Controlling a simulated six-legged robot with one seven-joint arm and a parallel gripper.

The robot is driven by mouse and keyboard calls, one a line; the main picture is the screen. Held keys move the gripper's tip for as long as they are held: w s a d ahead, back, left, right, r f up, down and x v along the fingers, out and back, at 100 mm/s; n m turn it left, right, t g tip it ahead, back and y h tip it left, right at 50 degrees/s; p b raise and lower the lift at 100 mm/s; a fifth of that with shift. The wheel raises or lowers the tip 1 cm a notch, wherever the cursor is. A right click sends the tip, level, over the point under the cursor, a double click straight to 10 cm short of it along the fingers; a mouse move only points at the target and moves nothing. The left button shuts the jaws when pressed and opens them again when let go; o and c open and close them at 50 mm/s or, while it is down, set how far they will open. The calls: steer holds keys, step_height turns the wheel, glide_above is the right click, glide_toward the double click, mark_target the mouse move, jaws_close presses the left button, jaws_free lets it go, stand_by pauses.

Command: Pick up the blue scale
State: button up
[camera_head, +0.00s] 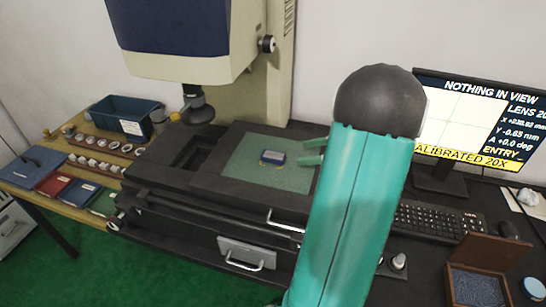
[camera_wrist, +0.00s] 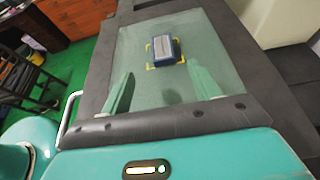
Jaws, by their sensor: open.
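The blue scale (camera_head: 273,158) is a small blue block with a grey top. It lies on the green-tinted glass plate (camera_head: 245,172) of the dark measuring stage. In the wrist view the scale (camera_wrist: 163,50) lies on the glass, beside yellow corner marks. My gripper (camera_head: 314,152) is to the right of the scale in the head view. In the wrist view its two green fingers (camera_wrist: 160,90) are spread apart with nothing between them, and the scale lies beyond their tips, not touched.
A large optical head (camera_head: 185,40) with a lens (camera_head: 197,108) stands above the stage's left. A monitor (camera_head: 465,120) and keyboard (camera_head: 435,220) are at right. A bench at left holds a blue bin (camera_head: 118,118), several rings (camera_head: 98,165) and coloured books. A wooden box (camera_head: 487,262) is at lower right.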

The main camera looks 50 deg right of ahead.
mark_target(273, 155)
steer(key=x, duration=1)
steer(key=shift+w+d, duration=0.15)
steer(key=shift+d, duration=0.1)
steer(key=shift+c, duration=0.2)
steer(key=c, duration=1.1)
steer(key=shift+c, duration=0.2)
steer(key=shift+r, duration=0.1)
